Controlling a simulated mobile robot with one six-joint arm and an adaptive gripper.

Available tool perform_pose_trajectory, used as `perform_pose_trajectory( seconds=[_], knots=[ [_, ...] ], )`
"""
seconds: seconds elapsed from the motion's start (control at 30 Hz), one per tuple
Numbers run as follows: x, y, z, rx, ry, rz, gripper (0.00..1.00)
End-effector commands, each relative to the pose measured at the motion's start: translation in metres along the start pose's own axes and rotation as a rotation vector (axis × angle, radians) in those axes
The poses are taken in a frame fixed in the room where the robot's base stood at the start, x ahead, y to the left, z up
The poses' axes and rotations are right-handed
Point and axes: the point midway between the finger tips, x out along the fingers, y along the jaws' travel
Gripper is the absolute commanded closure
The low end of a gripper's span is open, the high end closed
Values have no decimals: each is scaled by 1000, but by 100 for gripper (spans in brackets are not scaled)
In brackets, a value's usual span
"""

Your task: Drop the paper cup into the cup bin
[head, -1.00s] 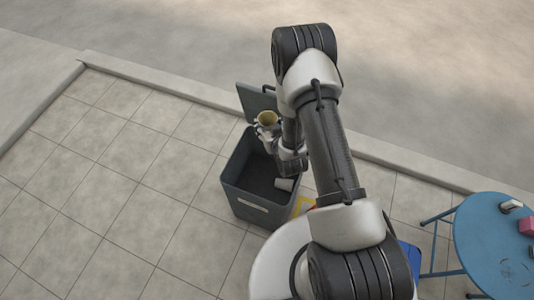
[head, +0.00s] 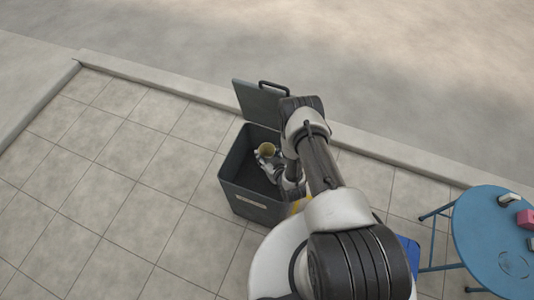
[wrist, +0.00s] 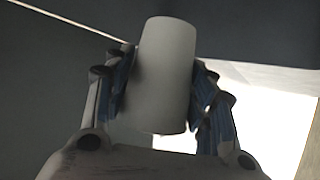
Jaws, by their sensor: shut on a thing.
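The paper cup (head: 266,149) is pale with a yellowish-brown inside, its open mouth facing up toward the head camera. My gripper (head: 265,161) is shut on it and holds it over the opening of the cup bin. In the wrist view the cup (wrist: 167,75) sits between the two blue-padded fingers of my gripper (wrist: 163,95). The cup bin (head: 254,207) is a dark grey box with a pale label on its front. Its lid (head: 262,101) stands open at the back. My arm hides the bin's right side and part of its inside.
A round blue table (head: 490,240) with a pink block (head: 526,218) and small pale items stands at the right. A blue object (head: 408,250) shows beside my arm.

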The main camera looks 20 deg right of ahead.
Motion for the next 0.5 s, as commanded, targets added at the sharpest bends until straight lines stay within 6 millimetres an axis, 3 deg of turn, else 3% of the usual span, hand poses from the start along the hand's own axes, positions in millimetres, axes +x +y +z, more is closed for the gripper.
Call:
perform_pose_trajectory(
  seconds=[0.23,0.5],
  knots=[
    [16,0,30,0,0,0,62],
    [21,0,38,0,0,0,62]
  ],
)
